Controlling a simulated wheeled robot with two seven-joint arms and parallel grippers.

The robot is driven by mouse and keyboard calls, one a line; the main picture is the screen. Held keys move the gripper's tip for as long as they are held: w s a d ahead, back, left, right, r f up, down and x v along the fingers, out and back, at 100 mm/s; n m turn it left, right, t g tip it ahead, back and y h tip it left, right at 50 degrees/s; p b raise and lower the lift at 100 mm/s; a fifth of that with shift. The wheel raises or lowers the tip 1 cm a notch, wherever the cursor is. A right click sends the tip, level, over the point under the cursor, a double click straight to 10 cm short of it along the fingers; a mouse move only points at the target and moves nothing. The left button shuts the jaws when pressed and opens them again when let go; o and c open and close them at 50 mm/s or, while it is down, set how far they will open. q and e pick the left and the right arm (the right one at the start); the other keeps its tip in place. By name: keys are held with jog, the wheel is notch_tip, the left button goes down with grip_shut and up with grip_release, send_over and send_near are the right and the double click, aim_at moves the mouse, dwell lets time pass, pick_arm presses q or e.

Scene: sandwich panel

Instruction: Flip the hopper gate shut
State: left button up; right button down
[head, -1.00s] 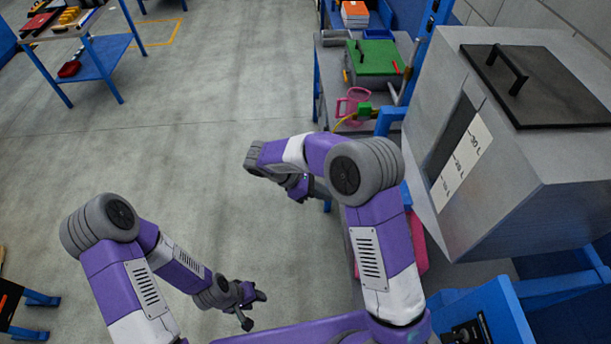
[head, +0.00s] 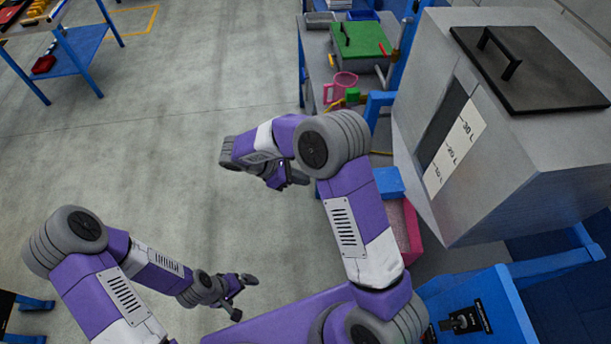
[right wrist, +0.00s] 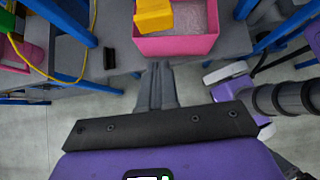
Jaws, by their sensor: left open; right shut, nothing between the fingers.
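The hopper is a large grey box (head: 500,170) with a black lid (head: 530,70) and a litre scale (head: 455,150), at the right of the head view. I cannot make out its gate in the head view. In the right wrist view a yellow block-like part (right wrist: 154,16) shows at the top edge, over a pink bin (right wrist: 185,42); I cannot tell whether it belongs to the gate. My right gripper (head: 290,178) is shut and empty, left of the hopper and apart from it. Its fingers (right wrist: 157,78) point toward the pink bin. My left gripper (head: 238,291) is open and empty over the floor, lower left.
The pink bin also shows below the hopper (head: 410,232). Blue frame posts (right wrist: 82,25) stand near my right gripper. A bench (head: 315,70) with a green-lidded box (head: 360,50) and pink jug (head: 340,88) stands behind. A blue panel (head: 480,308) is at lower right.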

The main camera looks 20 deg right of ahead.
pick_arm(q)
jog(key=shift+r+p, duration=1)
jog(key=shift+r, duration=0.1)
pick_arm(e)
jog(key=s+d+f, duration=0.2)
jog(key=d+f, duration=0.3)
jog(key=d, duration=0.4)
jog(key=shift+d, duration=0.1)
